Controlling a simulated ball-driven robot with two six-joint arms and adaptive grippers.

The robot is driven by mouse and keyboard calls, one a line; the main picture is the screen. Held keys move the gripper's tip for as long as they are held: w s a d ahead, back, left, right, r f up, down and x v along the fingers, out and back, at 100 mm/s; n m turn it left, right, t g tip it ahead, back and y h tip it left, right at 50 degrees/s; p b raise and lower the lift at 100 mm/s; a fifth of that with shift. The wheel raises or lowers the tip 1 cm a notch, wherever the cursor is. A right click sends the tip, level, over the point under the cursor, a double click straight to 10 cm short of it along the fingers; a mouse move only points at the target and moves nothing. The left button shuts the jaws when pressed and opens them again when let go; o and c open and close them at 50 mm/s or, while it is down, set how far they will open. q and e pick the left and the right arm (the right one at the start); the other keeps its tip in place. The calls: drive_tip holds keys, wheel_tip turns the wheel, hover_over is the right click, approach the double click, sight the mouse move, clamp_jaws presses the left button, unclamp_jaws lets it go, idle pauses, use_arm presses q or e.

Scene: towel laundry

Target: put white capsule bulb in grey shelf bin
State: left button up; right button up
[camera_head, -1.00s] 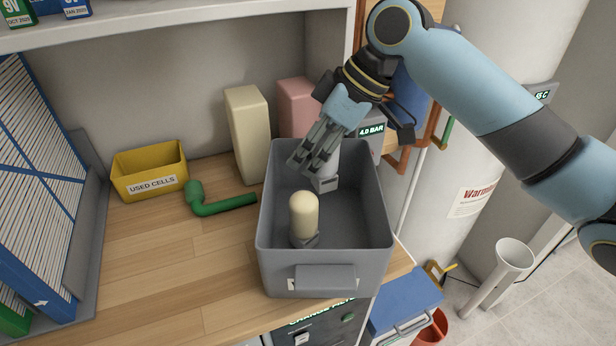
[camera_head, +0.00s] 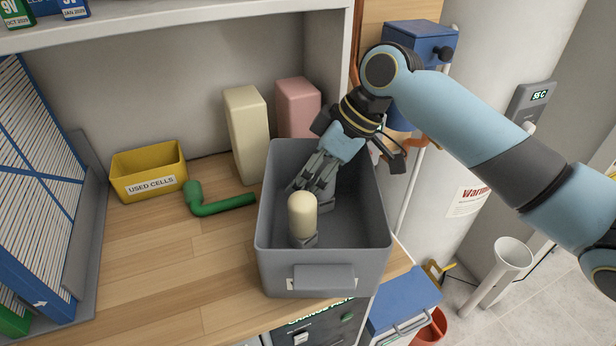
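The grey shelf bin (camera_head: 278,262) stands on the wooden worktop with its handle facing me. My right gripper (camera_head: 312,188) reaches down into the back part of the bin. A cream-white capsule bulb (camera_head: 302,211) with a grey base stands upright in the front part of the bin, in front of the fingertips. My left gripper is not in view.
A cream block (camera_head: 247,135) and a pink block (camera_head: 297,108) stand behind the bin. A green bent pipe (camera_head: 220,206) and a yellow used-cells bin (camera_head: 150,172) are to the left. The worktop (camera_head: 160,265) at front left is clear. Pipes flank the right.

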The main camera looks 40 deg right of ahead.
drive_tip(key=v, duration=1.2)
drive_tip(key=shift+r, duration=0.15)
idle(0.3)
